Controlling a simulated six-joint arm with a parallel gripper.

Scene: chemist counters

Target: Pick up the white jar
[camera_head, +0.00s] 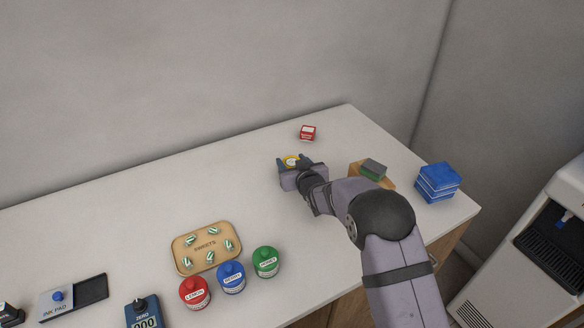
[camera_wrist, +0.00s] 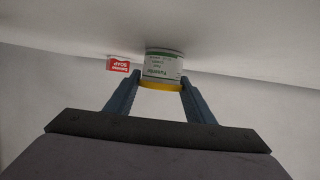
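The white jar (camera_wrist: 162,66) has printed text, a green band and a yellow band at one end. In the wrist view it is at the upper middle, in line with the gap between my fingers. In the head view only its round top with a yellow ring (camera_head: 291,160) shows at my gripper's end; the rest is hidden. My gripper (camera_wrist: 160,78) is open, with one blue-grey finger on each side of the jar's yellow end. I cannot tell whether the fingers touch it. In the head view, my gripper (camera_head: 292,162) is low over the counter's rear part.
A red and white soap box (camera_head: 307,132) stands behind the jar. A green and grey block on a wooden piece (camera_head: 369,173) and a blue stack (camera_head: 438,182) lie to the right. A sweets tray (camera_head: 207,227) and lidded jars (camera_head: 231,277) are at front left. The white counter (camera_head: 120,205) is clear at back left.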

